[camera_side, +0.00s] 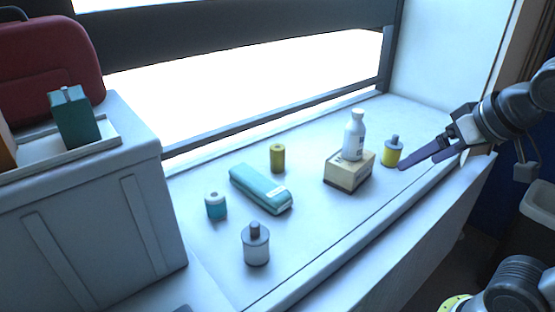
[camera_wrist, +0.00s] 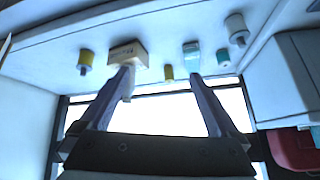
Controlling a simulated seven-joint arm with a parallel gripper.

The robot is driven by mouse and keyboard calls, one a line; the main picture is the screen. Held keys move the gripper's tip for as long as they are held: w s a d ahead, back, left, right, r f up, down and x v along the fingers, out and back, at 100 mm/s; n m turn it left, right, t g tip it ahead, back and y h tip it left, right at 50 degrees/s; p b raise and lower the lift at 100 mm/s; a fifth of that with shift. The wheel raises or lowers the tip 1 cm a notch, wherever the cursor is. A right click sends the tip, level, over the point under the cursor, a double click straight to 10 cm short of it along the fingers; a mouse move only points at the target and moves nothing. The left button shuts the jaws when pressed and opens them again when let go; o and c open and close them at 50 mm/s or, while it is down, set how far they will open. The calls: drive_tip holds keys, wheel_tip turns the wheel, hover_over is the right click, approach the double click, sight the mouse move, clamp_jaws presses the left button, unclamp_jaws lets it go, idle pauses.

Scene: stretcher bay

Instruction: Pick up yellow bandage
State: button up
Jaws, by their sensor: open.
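The yellow bandage (camera_side: 277,157) is a small upright dull-yellow roll on the white ledge, behind the teal pack. It also shows in the wrist view (camera_wrist: 169,73), beyond and between my two fingers. My gripper (camera_side: 418,162) is at the right end of the ledge, pointing left, with its dark fingers apart and nothing between them. In the side view it is well to the right of the bandage, with the box and the yellow jar between them. The wrist view looks upside down and shows both fingers (camera_wrist: 159,77) spread wide.
A cardboard box (camera_side: 348,172) carries a white bottle (camera_side: 354,136). A yellow jar with a grey cap (camera_side: 392,153) stands near my fingers. The ledge front between jar and box is clear.

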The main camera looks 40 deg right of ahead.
drive_tip(key=w+d+r+m+h, duration=0.1)
drive_tip(key=w+r, duration=0.2)
drive_tip(key=w, duration=0.4)
drive_tip(key=w+d+r+m, duration=0.1)
drive_tip(key=w+r+m, duration=0.15)
drive_tip(key=w, duration=0.35)
drive_tip(key=g+h, duration=0.1)
drive_tip(key=g, duration=0.1)
hover_over(277, 156)
drive_tip(key=s+a, duration=0.3)
drive_tip(key=s, duration=0.2)
wheel_tip(277, 156, down, 19)
drive_tip(key=x, duration=0.8)
drive_tip(key=shift+w+d+f, duration=0.45)
drive_tip(key=shift+w+f, duration=0.1)
drive_tip(key=shift+f, duration=0.15)
drive_tip(key=shift+w+d+f, duration=0.4)
drive_tip(key=shift+w+f, duration=0.1)
drive_tip(key=shift+f, duration=0.2)
drive_tip(key=shift+w+d+f, duration=0.45)
drive_tip(key=shift+w+f, duration=0.1)
drive_tip(key=shift+f, duration=0.15)
drive_tip(key=c, duration=1.5)
